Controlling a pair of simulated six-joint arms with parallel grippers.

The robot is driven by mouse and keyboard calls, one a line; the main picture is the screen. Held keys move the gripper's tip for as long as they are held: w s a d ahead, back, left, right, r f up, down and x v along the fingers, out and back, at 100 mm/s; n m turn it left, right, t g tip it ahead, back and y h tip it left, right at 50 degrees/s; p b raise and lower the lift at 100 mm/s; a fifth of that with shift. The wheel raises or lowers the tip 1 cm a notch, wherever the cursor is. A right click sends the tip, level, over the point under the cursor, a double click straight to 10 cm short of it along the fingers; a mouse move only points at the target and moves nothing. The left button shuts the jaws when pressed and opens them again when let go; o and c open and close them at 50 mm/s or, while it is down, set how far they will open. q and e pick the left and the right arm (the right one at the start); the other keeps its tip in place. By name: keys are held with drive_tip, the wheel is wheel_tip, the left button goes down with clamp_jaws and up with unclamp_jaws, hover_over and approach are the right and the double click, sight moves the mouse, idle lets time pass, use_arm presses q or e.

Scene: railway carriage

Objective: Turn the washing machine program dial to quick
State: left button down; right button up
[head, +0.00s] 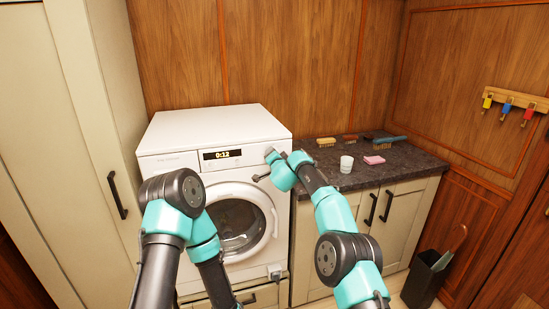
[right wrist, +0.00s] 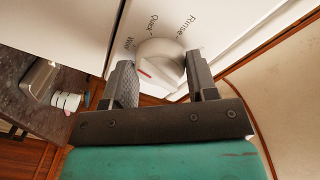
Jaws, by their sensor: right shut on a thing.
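The white washing machine (head: 205,128) stands in the middle of the head view. Its display (head: 222,154) reads 0:12 and its round door (head: 240,225) is closed. In the right wrist view the round white program dial (right wrist: 161,55) sits between the fingers of my right gripper (right wrist: 160,70), which is shut on it. A red mark on the dial points to the lower left, below the label Wool. The labels Quick and Rinse show above the dial. In the head view my right wrist covers the dial.
A dark countertop (head: 400,165) right of the machine holds brushes (head: 326,142), a white cup (head: 346,164) and a pink sponge (head: 374,160). A tall cabinet (head: 75,130) stands close on the left. A dark bin (head: 425,280) is on the floor at right.

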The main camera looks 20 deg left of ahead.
drive_tip(key=shift+r+m, duration=0.1)
drive_tip(key=shift+m, duration=1.7)
drive_tip(key=shift+m+g, duration=0.3)
drive_tip(key=shift+m, duration=0.5)
drive_tip(key=o, duration=0.9)
drive_tip(key=shift+s, duration=0.15)
